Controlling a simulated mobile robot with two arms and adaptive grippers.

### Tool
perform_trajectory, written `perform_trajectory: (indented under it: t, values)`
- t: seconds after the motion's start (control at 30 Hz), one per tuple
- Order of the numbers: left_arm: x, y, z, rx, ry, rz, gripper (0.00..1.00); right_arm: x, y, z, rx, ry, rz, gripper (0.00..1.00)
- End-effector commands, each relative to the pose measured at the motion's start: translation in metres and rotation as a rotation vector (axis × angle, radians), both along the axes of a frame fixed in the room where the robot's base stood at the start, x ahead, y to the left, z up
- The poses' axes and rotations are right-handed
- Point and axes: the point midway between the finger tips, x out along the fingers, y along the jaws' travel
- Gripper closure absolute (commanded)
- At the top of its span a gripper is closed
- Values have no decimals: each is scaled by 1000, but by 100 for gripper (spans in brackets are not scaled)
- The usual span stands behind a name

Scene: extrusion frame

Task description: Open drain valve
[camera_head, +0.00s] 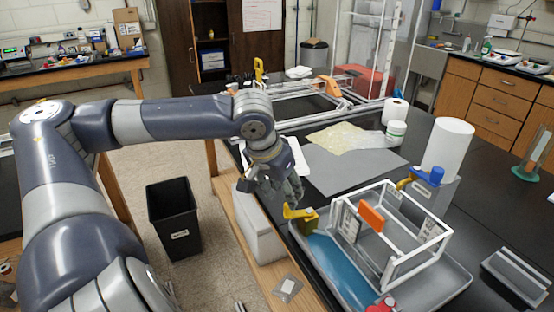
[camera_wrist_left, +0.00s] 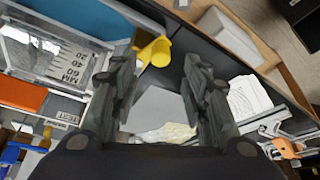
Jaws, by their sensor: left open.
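A yellow valve lever (camera_head: 298,212) stands at the left rim of a grey tray (camera_head: 448,290) holding blue liquid (camera_head: 340,270). In the left wrist view the yellow lever (camera_wrist_left: 154,52) shows just beyond and between the fingertips. My left gripper (camera_head: 272,190) is above and slightly left of the lever in the head view. Its two fingers stand apart in the left wrist view (camera_wrist_left: 158,64), with nothing held between them. I cannot see any contact with the lever. My right gripper is not in view.
A white frame with an orange block (camera_head: 371,217) stands in the tray. Behind it are a paper towel roll (camera_head: 447,146), a blue-topped valve (camera_head: 430,174) and a grey mat (camera_head: 350,171).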

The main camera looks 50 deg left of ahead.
Motion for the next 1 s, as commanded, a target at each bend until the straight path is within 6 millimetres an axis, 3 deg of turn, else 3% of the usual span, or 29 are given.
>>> perform_trajectory:
  t: [0.4,1.0]
  values:
    - [-18,-3,46,5,-2,1,58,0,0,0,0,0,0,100]
    - [-20,-4,51,2,-1,1,58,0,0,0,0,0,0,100]
